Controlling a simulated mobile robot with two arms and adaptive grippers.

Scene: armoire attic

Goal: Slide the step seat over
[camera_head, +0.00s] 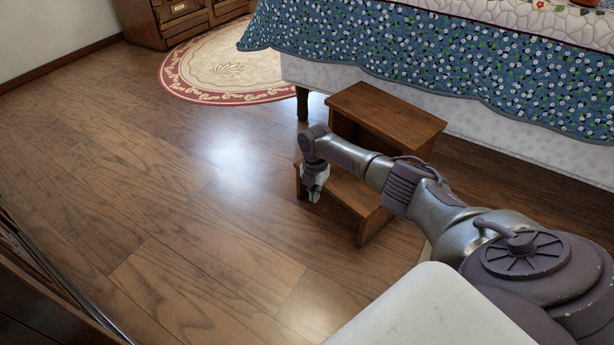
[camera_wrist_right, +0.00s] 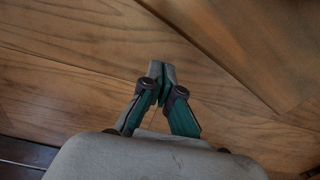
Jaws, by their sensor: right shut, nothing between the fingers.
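The step seat (camera_head: 386,112) is a brown wooden two-step stool standing on the floor beside the bed. Its upper step is clear, and my right arm crosses in front of its lower step and hides part of it. My right gripper (camera_head: 315,196) points down at the left front of the lower step, and I cannot tell whether it touches the wood. In the right wrist view the right gripper (camera_wrist_right: 162,72) has its fingertips together with nothing between them, above wood planks. My left gripper is not in view.
The bed with a blue floral cover (camera_head: 420,60) stands right behind the step seat, with a dark bed leg (camera_head: 302,104) close to its left. A round cream rug (camera_head: 222,65) and a wooden cabinet (camera_head: 185,18) are at the back left. The floor (camera_head: 170,190) to the left is clear.

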